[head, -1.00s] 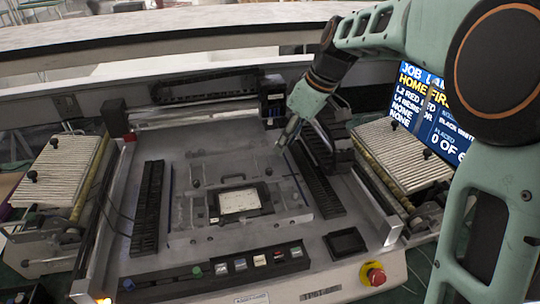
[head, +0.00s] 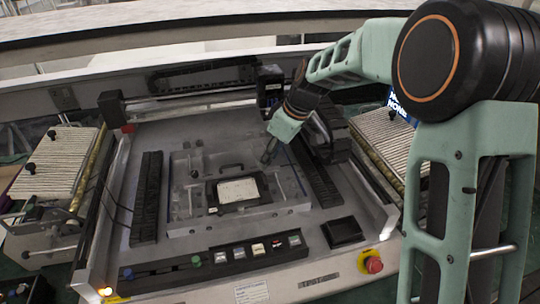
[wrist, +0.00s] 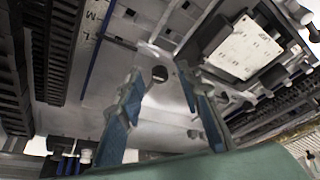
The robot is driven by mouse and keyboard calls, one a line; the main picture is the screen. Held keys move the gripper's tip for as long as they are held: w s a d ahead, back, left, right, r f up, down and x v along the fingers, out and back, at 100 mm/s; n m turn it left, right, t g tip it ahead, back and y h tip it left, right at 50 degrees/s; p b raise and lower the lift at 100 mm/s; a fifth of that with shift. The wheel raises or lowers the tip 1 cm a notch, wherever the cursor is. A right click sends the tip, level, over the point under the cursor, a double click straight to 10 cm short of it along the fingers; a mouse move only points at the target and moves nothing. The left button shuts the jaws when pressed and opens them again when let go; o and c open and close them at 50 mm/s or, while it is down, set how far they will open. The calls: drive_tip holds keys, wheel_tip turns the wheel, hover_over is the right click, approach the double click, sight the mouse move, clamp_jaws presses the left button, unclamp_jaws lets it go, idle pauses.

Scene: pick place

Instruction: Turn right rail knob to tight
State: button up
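My gripper (head: 268,156) reaches down over the right side of the grey fixture plate (head: 180,222) in the head view. In the wrist view its two blue-padded fingers (wrist: 160,112) are apart with nothing between the pads. A small dark round feature (wrist: 159,73) shows on the metal beyond and between the fingers; I cannot tell whether it is the right rail knob or a hole. In the head view the gripper covers the spot under it, so the right rail knob cannot be made out clearly. Its loose or tight setting cannot be read.
A white-topped board (head: 238,190) sits in a black frame at the fixture's middle. Black slotted strips (head: 146,198) flank the plate. A button row (head: 240,256), a black square pad (head: 343,232) and a red emergency knob (head: 373,263) lie along the front.

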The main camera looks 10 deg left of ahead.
drive_tip(key=shift+c, duration=0.3)
clamp_jaws()
